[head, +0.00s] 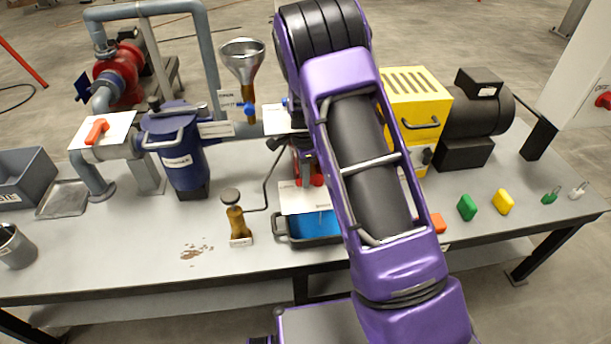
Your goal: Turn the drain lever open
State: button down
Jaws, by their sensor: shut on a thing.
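My purple and black arm (370,160) reaches up and across the middle of the bench and covers much of what stands behind it. My gripper is hidden behind the arm, so its hold does not show. A red part (316,179) shows in a narrow strip at the left of the arm, above a white label plate whose writing I cannot read. A tray with blue in it (281,238) sits below that plate, partly behind the arm. I cannot make out the drain lever or its angle.
A blue filter housing (177,150) and a metal funnel (242,58) stand left of the arm. A yellow box (418,108) and black motor (478,112) are at the right.

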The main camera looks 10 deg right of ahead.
jog(key=shift+w+m, duration=0.2)
jog(key=shift+m, duration=0.4)
jog(key=c, duration=0.7)
grip_release()
notch_tip(320, 180, up, 17)
jog(key=shift+r+p, duration=0.2)
jog(key=shift+p, duration=0.9)
